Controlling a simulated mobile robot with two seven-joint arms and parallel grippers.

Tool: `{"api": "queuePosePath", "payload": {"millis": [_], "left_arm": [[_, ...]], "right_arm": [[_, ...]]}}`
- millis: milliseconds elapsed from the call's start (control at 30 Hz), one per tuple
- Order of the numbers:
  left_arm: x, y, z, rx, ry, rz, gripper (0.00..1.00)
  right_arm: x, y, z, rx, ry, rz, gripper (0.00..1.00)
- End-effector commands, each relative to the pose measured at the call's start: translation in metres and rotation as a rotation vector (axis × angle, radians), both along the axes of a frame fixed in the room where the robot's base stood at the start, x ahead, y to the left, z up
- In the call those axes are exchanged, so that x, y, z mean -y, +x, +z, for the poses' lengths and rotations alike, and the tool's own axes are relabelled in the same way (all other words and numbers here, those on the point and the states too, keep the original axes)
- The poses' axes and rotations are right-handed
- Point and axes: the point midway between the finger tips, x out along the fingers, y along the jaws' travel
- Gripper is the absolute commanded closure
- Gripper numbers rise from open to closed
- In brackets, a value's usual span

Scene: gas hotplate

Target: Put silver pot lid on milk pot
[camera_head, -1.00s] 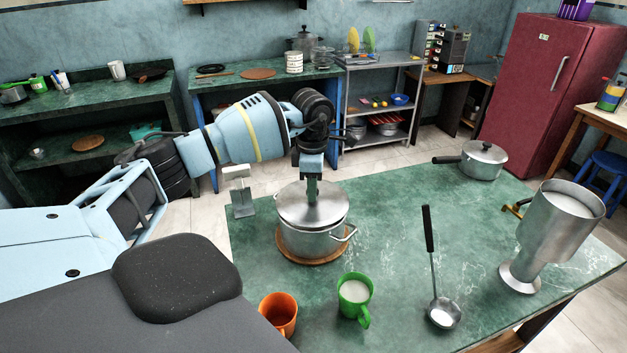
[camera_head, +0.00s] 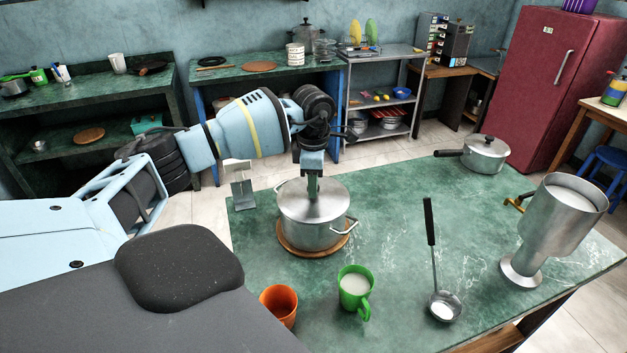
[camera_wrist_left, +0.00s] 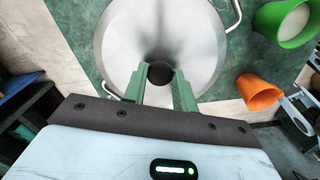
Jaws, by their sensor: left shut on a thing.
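The silver pot lid (camera_head: 314,201) lies over the mouth of the silver milk pot (camera_head: 311,235) in the head view and looks level. The pot stands on a round wooden board (camera_head: 290,246) on the green table. My left gripper (camera_head: 314,188) comes down from above and is shut on the lid's dark knob. In the left wrist view the gripper's fingers (camera_wrist_left: 160,86) stand on either side of the black knob (camera_wrist_left: 160,75), with the lid (camera_wrist_left: 165,30) filling the middle. The lid hides the pot's inside. My right gripper is not in view.
A green cup of milk (camera_head: 355,290), an orange cup (camera_head: 279,303) and a ladle (camera_head: 436,265) are at the front. A tall metal vessel (camera_head: 556,225) stands at right. A lidded saucepan (camera_head: 484,154) is at the back right. The table's middle is clear.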

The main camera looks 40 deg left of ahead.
Motion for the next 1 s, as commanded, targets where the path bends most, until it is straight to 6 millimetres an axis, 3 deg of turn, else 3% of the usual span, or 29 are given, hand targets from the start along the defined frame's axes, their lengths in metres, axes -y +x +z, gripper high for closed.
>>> {"api": "queuePosePath", "payload": {"millis": [400, 433, 600, 1000], "left_arm": [[-0.0002, -0.0001, -0.0072, 0.000, 0.000, 0.000, 0.97], [-0.0001, 0.0000, -0.0069, 0.000, 0.000, 0.000, 0.70], [-0.0001, 0.0000, -0.0066, 0.001, 0.001, 0.000, 0.48], [-0.0001, 0.0006, 0.0002, 0.003, 0.000, 0.000, 0.47]], "right_arm": [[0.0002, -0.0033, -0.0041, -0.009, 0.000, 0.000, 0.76], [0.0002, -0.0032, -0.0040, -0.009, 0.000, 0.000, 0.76], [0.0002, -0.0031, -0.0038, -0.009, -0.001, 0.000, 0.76], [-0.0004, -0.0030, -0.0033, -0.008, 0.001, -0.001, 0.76]]}}
